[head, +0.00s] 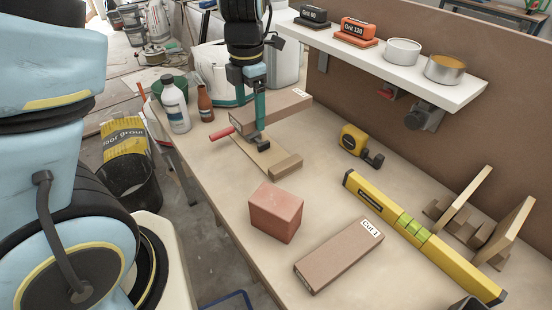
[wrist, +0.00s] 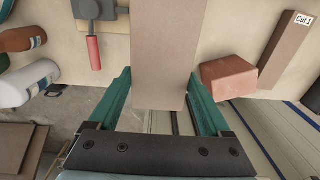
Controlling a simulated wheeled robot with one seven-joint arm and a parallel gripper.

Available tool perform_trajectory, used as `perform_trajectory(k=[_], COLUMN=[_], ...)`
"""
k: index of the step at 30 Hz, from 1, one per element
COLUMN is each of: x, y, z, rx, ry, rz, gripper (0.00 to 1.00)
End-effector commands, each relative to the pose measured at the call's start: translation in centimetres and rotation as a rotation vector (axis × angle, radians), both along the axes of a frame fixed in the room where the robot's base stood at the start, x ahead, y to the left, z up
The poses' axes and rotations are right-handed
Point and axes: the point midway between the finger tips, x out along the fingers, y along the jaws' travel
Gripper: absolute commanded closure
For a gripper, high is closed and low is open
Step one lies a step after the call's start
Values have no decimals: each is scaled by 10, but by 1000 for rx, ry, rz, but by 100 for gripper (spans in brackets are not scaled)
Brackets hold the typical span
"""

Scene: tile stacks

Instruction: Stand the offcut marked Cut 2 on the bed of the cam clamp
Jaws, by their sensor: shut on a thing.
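My gripper (head: 259,122) is shut on a brown offcut (head: 287,105), which lies lengthwise between the fingers. In the wrist view the offcut (wrist: 172,45) extends up out of the picture between my gripper's fingers (wrist: 161,75). A small pale mark shows at its far end in the head view, too small to read. The cam clamp's wooden bed (head: 250,153) is under and in front of the held offcut, with a raised block at its near right end. The clamp's red handle (head: 222,132) sticks out left; it also shows in the wrist view (wrist: 94,52). Contact between offcut and clamp is unclear.
An offcut marked Cut 1 (head: 340,255) and a reddish block (head: 276,212) lie nearer on the bench. A yellow level (head: 420,235), tape measure (head: 357,142) and wooden brackets (head: 505,230) are to the right. Bottles (head: 175,107) stand left; a shelf (head: 390,62) runs behind.

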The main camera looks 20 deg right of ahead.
Motion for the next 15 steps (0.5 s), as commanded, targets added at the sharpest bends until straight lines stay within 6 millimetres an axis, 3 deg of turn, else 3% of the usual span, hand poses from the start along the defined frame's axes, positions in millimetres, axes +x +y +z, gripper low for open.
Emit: perform_trajectory(k=[1,15], x=[0,0], y=[0,0], z=[-10,-60], rx=[-1,-1], ry=[0,-1], rz=[0,0], gripper=[94,94])
